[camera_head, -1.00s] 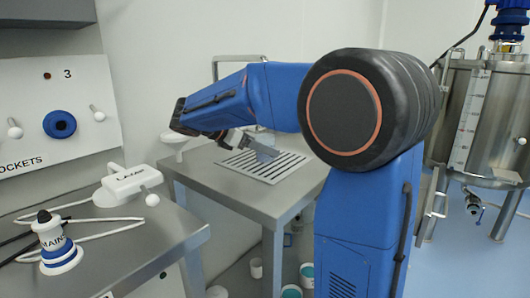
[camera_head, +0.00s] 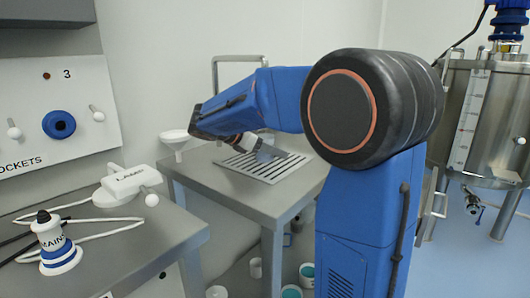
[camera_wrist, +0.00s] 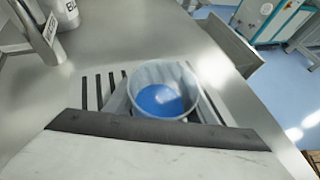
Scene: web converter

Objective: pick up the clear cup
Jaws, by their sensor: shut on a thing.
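The clear cup (camera_wrist: 163,82) is a translucent, open-topped cup, seen from above in the wrist view, with blue showing inside its bottom. My gripper (camera_wrist: 160,108) is shut on the cup, its grey fingers at the cup's left and right sides. In the head view my gripper (camera_head: 264,150) is low over the slotted grate (camera_head: 285,170) on the metal table, and I cannot make out the cup there. I cannot tell whether the cup's base touches the grate.
A bench (camera_head: 130,235) with a white device (camera_head: 122,186) is nearer left. A steel tank (camera_head: 480,120) stands right.

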